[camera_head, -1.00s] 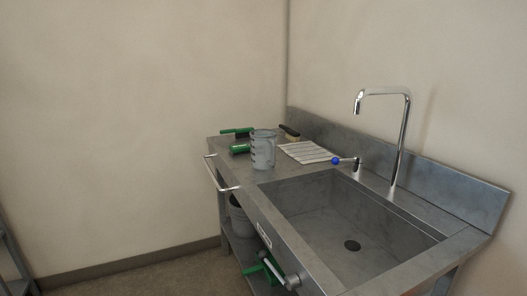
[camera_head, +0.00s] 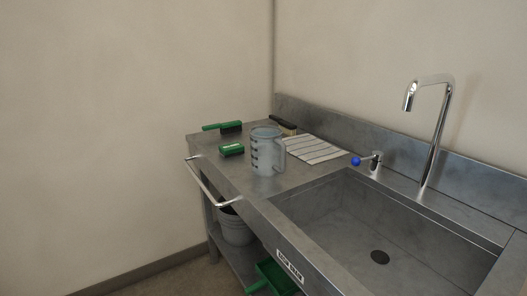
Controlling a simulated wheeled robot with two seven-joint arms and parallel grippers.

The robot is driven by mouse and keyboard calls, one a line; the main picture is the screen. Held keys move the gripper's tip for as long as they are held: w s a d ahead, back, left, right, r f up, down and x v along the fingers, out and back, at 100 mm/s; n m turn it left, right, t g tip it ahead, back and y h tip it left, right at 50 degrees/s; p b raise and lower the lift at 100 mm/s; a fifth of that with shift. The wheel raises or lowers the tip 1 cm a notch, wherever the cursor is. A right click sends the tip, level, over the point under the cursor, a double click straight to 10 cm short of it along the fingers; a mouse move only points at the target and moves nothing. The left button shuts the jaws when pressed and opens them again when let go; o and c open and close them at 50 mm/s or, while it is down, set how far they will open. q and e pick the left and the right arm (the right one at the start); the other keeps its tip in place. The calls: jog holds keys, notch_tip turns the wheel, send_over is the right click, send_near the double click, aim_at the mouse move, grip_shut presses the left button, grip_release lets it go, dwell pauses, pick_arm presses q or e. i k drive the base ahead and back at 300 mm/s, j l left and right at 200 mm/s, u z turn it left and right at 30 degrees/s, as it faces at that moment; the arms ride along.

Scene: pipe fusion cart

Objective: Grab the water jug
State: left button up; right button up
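The water jug (camera_head: 266,153) is a translucent grey-blue jug with dark level marks on its side. It stands upright on the metal counter (camera_head: 228,176) to the left of the sink, with its handle on the right side. Nothing is touching it except the counter. Neither of my grippers shows in the head view.
A green brush (camera_head: 222,127) and a green block (camera_head: 231,150) lie left of the jug. A striped cloth (camera_head: 313,149) and another brush (camera_head: 284,126) lie behind it. The sink (camera_head: 375,235), blue-knobbed tap (camera_head: 435,130) and front rail (camera_head: 207,185) are close by. A bucket (camera_head: 234,229) sits below.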

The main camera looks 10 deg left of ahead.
aim_at(268, 148)
jog(key=i+j+z, duration=0.1)
jog(key=j, duration=0.25)
jog(key=i+j, duration=0.25)
jog(key=j, duration=0.15)
jog(key=i+j+z, duration=0.15)
jog(key=j, duration=0.25)
jog(key=i+j, duration=0.15)
jog(key=j, duration=0.25)
jog(key=i+j+z, duration=0.15)
jog(key=j, duration=0.25)
